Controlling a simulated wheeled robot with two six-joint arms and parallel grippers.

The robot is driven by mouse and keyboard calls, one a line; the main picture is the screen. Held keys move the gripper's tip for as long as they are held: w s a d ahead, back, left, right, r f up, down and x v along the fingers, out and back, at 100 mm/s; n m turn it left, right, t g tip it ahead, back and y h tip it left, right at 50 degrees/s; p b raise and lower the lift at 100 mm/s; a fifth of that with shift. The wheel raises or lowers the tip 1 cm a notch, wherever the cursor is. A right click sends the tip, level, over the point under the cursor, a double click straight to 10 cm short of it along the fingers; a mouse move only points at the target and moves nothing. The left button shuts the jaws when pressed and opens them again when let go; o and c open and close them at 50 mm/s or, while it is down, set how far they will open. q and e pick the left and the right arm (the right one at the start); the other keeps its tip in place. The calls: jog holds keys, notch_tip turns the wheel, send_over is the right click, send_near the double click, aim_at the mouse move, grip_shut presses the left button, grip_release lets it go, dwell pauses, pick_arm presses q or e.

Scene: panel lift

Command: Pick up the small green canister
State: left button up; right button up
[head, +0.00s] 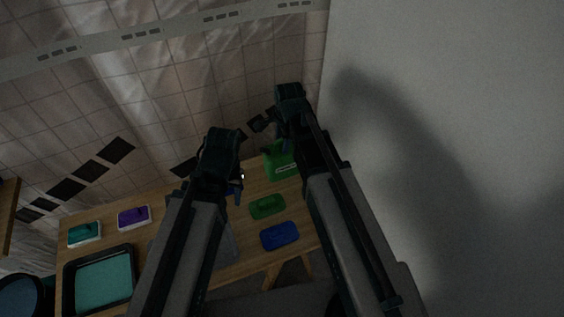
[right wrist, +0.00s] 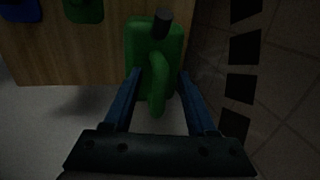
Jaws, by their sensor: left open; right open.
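The small green canister (head: 284,168) stands on the wooden table at its far right end, partly hidden by my right arm. In the right wrist view the green canister (right wrist: 140,45) shows its black cap and a raised green handle. My right gripper (right wrist: 160,85) is open, with its two blue fingers on either side of the handle in the picture. I cannot tell whether they touch it. My left gripper (head: 240,180) is open and appears empty above the table, left of the canister.
On the wooden table (head: 185,197) lie a green block (head: 267,207), a blue block (head: 280,236), a purple box (head: 134,217), a teal box (head: 84,234) and a black-rimmed tray (head: 133,262). A tiled wall (head: 150,90) stands behind, and a pale wall (head: 450,120) is close on the right.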

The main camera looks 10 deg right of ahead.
grip_shut()
jog(key=shift+r, duration=0.1)
dwell(0.4)
